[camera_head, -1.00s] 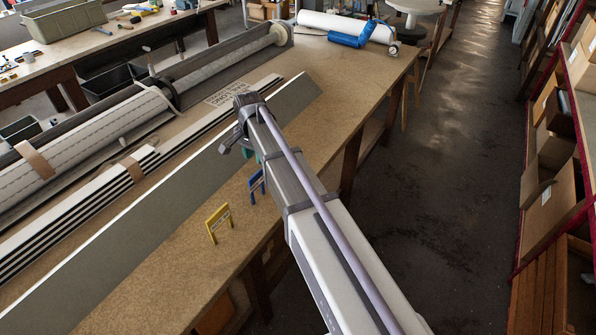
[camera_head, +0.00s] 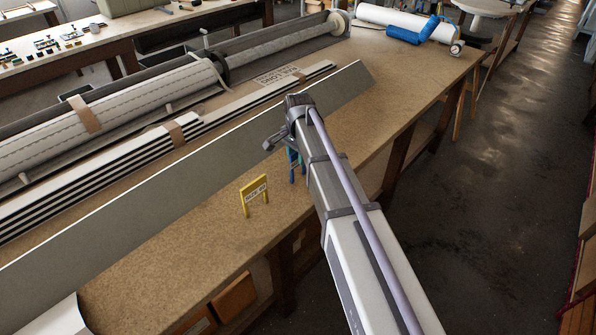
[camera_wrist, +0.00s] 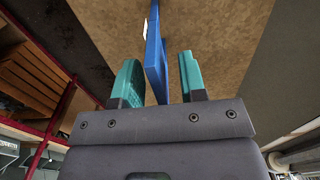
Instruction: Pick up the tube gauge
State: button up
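A blue gauge stands on the bench; in the head view its legs (camera_head: 292,176) show beside my arm, the rest mostly hidden. In the wrist view the blue gauge (camera_wrist: 155,52) reaches between the two teal fingers of my gripper (camera_wrist: 160,82). The fingers are apart, with a visible gap on the right; contact on the left is unclear. In the head view my gripper (camera_head: 293,156) is partly hidden by my wrist. A yellow gauge (camera_head: 254,188) with a small white label stands to the left. I cannot read which gauge is the tube gauge.
A long grey panel (camera_head: 190,180) stands on edge along the bench (camera_head: 190,240), close behind the gauges. Striped white profiles (camera_head: 110,180) and a long roller (camera_head: 110,140) lie farther back. The bench's front edge is close to the gauges.

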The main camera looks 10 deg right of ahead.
jog(key=shift+f, duration=0.4)
grip_shut()
notch_tip(320, 180, up, 10)
jog(key=p, duration=1.1)
jog(key=shift+r, duration=0.25)
